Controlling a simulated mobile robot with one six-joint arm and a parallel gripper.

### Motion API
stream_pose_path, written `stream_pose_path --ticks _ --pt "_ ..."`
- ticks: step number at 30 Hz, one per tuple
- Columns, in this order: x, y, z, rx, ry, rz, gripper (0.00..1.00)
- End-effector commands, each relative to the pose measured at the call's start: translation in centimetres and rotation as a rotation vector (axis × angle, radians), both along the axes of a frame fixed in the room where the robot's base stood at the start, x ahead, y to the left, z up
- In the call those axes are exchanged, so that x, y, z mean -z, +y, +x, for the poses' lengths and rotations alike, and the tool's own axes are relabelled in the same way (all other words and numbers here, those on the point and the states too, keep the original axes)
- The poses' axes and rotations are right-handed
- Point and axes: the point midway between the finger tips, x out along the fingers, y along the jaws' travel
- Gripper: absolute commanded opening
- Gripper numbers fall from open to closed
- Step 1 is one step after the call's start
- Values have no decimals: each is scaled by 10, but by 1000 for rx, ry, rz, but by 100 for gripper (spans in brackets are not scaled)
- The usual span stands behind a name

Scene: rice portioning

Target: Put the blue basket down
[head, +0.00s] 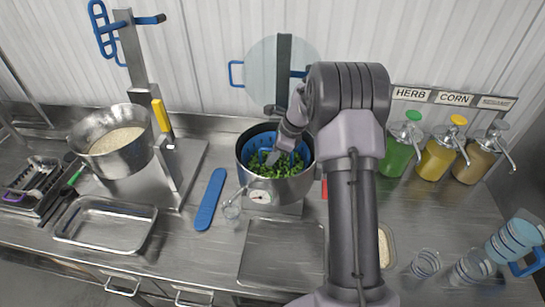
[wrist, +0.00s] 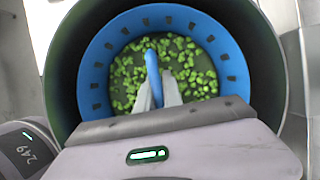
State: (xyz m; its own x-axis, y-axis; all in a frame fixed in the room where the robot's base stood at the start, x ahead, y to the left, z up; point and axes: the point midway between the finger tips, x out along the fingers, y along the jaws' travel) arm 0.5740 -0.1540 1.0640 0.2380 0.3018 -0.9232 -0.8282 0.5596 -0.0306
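The blue basket (head: 258,141) is inside the metal pot (head: 272,191), below its rim, with green chopped pieces in it. In the wrist view the round blue basket (wrist: 97,58) sits within the dark pot wall (wrist: 66,75), with a gap around it. My gripper (head: 276,157) reaches down into the pot from the right. In the wrist view my gripper (wrist: 158,92) has its fingers closed on an upright blue strip, seemingly the basket's handle. Whether the basket's bottom touches the pot is hidden.
A rice pot (head: 112,143) stands at left beside a metal stand. An empty tray (head: 105,225) and a flat tray (head: 282,255) lie in front. Pump bottles (head: 437,152) and glasses (head: 470,268) stand at right.

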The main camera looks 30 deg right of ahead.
Motion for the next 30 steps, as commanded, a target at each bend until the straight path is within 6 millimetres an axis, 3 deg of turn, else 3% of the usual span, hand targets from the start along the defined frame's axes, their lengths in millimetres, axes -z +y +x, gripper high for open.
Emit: stream_pose_path --ticks 1,3,14,24,30 --pt "0 0 0 0 1 1 18" --pt "0 0 0 0 1 1 32" --pt "-7 -1 -1 0 -1 -1 32" --pt "-90 -28 -22 1 -2 -2 32" --pt "-116 -33 -29 -13 -6 -7 32"
